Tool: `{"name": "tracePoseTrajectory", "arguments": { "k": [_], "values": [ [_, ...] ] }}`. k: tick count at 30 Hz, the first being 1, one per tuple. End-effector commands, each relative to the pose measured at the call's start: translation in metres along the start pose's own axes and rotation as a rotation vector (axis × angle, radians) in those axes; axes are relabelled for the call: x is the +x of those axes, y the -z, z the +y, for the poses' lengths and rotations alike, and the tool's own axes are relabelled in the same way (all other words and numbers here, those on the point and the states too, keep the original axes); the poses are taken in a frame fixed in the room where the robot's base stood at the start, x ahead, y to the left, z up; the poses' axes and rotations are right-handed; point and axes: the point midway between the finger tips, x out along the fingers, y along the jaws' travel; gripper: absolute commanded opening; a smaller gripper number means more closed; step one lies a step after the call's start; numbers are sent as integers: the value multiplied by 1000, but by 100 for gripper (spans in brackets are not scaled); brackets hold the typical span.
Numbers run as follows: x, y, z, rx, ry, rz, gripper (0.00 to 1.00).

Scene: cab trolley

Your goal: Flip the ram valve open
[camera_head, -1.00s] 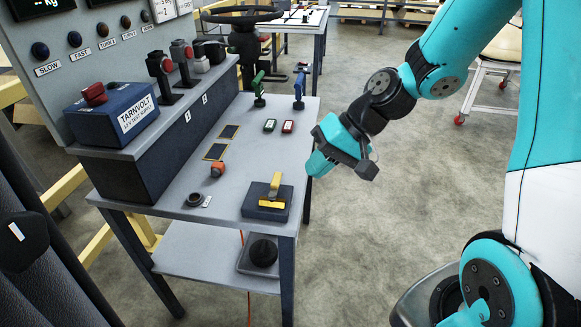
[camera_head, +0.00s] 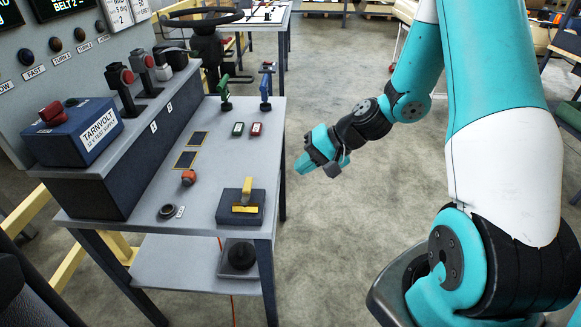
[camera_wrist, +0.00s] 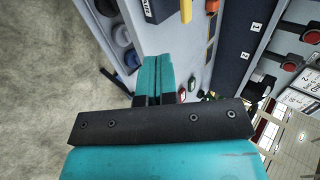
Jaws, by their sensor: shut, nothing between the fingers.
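A dark block with a yellow lever handle (camera_head: 246,192) standing up and a yellow strip on its front sits at the near right corner of the grey workbench (camera_head: 215,148). A green lever (camera_head: 224,95) and a blue lever (camera_head: 265,92) stand at the bench's far end. My gripper (camera_head: 303,163) is shut and empty, just right of the bench's right edge, apart from all levers. In the wrist view its closed teal fingers (camera_wrist: 152,78) point towards the bench, with the yellow handle (camera_wrist: 186,10) at the top edge.
Green (camera_head: 238,129) and red (camera_head: 256,129) small blocks lie mid-bench. An orange knob (camera_head: 188,177) and a dark round knob (camera_head: 167,211) sit left of the yellow lever. A raised console with a blue TARNVOLT box (camera_head: 75,130) lines the left. The floor (camera_head: 340,230) right of the bench is clear.

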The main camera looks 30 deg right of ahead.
Motion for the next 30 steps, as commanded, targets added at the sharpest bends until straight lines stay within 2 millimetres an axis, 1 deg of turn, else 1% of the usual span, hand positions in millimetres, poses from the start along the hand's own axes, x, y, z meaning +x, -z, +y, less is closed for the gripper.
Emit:
{"name": "tracePoseTrajectory", "arguments": {
  "k": [1,6,12,15,19,24,30],
  "values": [
    [10,-2,0,0,-1,-7,0],
    [47,-2,0,0,-1,-8,0],
    [86,-2,-3,-2,-1,-6,0],
    [96,-2,-16,-4,-1,-4,0],
    [106,-1,-24,-3,-1,-3,0],
    [111,-1,-27,0,-1,-1,0],
    [111,-1,-27,0,-1,-1,0]
  ]
}}
